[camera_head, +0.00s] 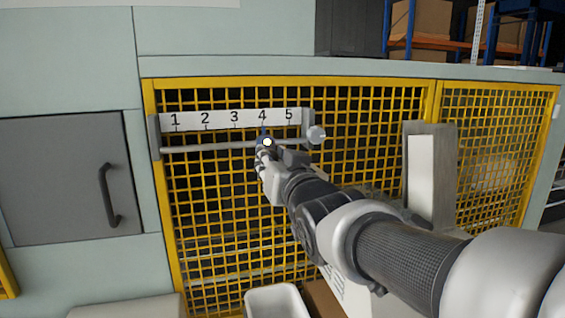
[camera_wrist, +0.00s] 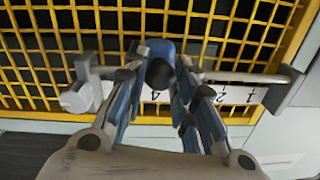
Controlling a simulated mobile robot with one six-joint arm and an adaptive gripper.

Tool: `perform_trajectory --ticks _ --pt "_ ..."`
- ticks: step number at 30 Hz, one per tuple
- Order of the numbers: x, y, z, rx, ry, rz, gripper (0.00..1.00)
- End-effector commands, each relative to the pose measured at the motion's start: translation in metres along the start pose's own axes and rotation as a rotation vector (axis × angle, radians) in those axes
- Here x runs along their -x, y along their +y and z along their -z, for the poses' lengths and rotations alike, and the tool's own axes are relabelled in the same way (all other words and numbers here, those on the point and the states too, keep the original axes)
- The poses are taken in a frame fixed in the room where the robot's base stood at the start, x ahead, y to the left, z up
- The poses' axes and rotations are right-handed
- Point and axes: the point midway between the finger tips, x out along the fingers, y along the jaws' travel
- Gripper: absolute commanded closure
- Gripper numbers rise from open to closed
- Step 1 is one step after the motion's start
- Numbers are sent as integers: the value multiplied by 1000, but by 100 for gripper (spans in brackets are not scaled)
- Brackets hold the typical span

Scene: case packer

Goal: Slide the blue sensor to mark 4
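The blue sensor (camera_head: 261,136) sits on a grey horizontal rail (camera_head: 205,147), just under the number 4 of the white scale strip (camera_head: 220,119). My gripper (camera_head: 264,150) reaches it from the front right and covers much of it. In the wrist view the blue sensor (camera_wrist: 158,48) with a dark round front lies between the two fingertips of my gripper (camera_wrist: 158,77). The fingers press close on both sides of it and look shut on it. The 4 shows between the fingers there, with the picture upside down.
The rail ends in a grey bracket (camera_head: 154,137) at left and a round pale knob (camera_head: 317,134) at right. Yellow mesh guarding (camera_head: 370,110) stands close behind. A grey door with a handle (camera_head: 108,195) is at left. A white bin (camera_head: 275,302) is below.

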Motion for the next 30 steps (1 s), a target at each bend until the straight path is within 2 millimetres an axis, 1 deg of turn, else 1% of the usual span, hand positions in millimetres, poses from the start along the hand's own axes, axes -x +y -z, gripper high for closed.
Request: perform_trajectory --ticks 2,9,17,20,23,26,30 --pt "0 0 -1 2 -3 1 70" --pt "0 0 -1 2 -2 0 54" --pt "0 0 -1 2 -1 1 54" --pt "4 0 0 2 -1 1 54" --pt "15 -1 1 3 1 1 54" --pt "34 -1 1 4 2 1 54" --pt "65 -1 1 4 3 1 54"
